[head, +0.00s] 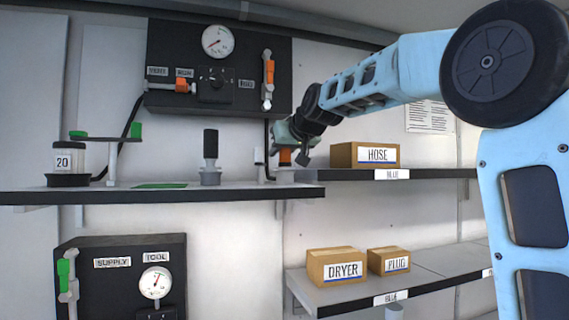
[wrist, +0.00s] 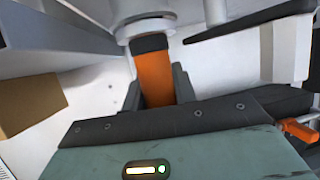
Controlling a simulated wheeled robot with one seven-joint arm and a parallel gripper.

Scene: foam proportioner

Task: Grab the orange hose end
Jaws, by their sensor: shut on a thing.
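The orange hose end (wrist: 155,78) stands between the two dark fingers of my gripper (wrist: 157,88) in the wrist view. Its dark collar meets or lies close to a pale round fitting (wrist: 146,24); I cannot tell if they touch. In the head view, a bit of the orange hose end (head: 285,156) shows under my gripper (head: 287,150), by the right end of the upper left shelf. My gripper is shut on it. The fingers hide its sides and the gripper body hides its lower part in the wrist view.
The HOSE box (head: 365,155) stands close to the right of my gripper on a shelf (head: 430,173). A black panel (head: 270,70) with a gauge and orange-handled valves is behind to the left.

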